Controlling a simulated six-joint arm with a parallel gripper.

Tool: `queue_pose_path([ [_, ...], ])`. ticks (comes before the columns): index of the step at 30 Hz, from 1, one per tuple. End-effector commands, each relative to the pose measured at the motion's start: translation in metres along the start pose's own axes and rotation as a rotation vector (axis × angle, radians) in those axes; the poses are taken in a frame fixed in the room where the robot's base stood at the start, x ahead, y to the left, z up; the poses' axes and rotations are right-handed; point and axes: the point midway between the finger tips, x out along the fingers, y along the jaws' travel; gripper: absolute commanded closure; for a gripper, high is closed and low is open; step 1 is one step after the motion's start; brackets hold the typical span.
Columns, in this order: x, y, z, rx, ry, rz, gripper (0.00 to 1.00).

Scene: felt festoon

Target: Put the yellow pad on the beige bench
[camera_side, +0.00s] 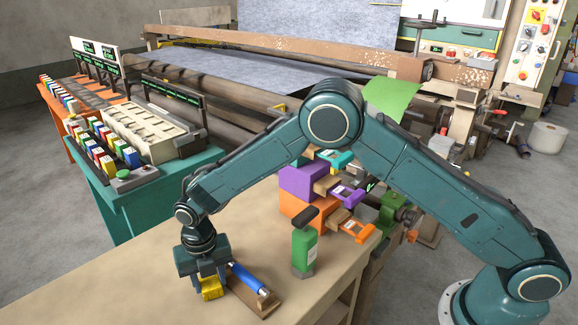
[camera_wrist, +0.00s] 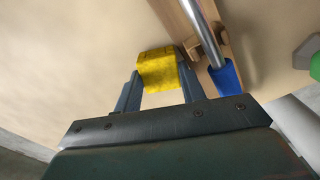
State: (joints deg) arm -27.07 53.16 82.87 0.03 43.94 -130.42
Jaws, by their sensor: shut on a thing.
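The yellow pad (camera_side: 211,288) is a small yellow block between the fingers of my gripper (camera_side: 209,284). In the wrist view the pad (camera_wrist: 158,69) sits between the two fingertips of my gripper (camera_wrist: 158,75), which is shut on it. The beige bench (camera_side: 110,288) lies beneath, with a wide bare top; it also shows in the wrist view (camera_wrist: 70,60). The pad is low over the bench, close to the wooden stand. I cannot tell whether it touches the bench top.
A wooden stand (camera_side: 262,305) with a blue-handled tool (camera_side: 248,279) is just right of my gripper. A teal table (camera_side: 130,200) with coloured blocks is behind left. The bench's left part is clear.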

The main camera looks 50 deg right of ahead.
Motion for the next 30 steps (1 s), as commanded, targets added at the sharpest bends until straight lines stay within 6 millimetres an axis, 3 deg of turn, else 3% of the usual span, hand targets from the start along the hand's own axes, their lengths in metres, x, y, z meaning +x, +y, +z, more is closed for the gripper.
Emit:
queue_pose_path([
  [14,0.0056,0.0,0.0,0.0,0.0,0.0,0.81],
  [15,0.0051,0.0001,0.0001,0.0,0.0,0.0,0.52],
  [17,0.005,0.0001,0.0,0.0,0.0,0.0,0.4],
  [30,0.0011,0.0002,0.0001,0.0,-0.001,0.001,0.38],
])
